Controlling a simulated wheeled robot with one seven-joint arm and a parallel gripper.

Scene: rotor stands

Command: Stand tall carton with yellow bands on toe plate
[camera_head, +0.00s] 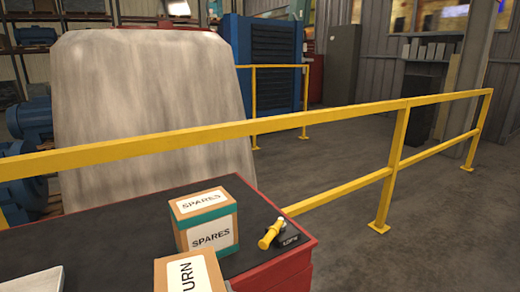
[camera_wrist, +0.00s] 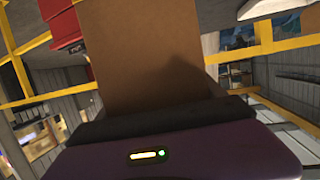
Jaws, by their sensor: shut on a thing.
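My gripper (camera_wrist: 165,118) shows in the wrist view as a purple body with a dark pad. It is shut on a plain brown carton (camera_wrist: 150,55), which fills the upper middle of that view. No yellow bands show on the visible face, and its far end is cut off. My gripper is not visible in the head view. I cannot make out the toe plate in either view.
A black-topped red cabinet (camera_head: 120,222) bears a teal-banded SPARES carton (camera_head: 208,220), a partly cut-off carton lettered "URN" (camera_head: 188,274) and a yellow-handled black item (camera_head: 285,237). A yellow railing (camera_head: 330,118) runs behind. Grey floor (camera_head: 440,225) is clear at right.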

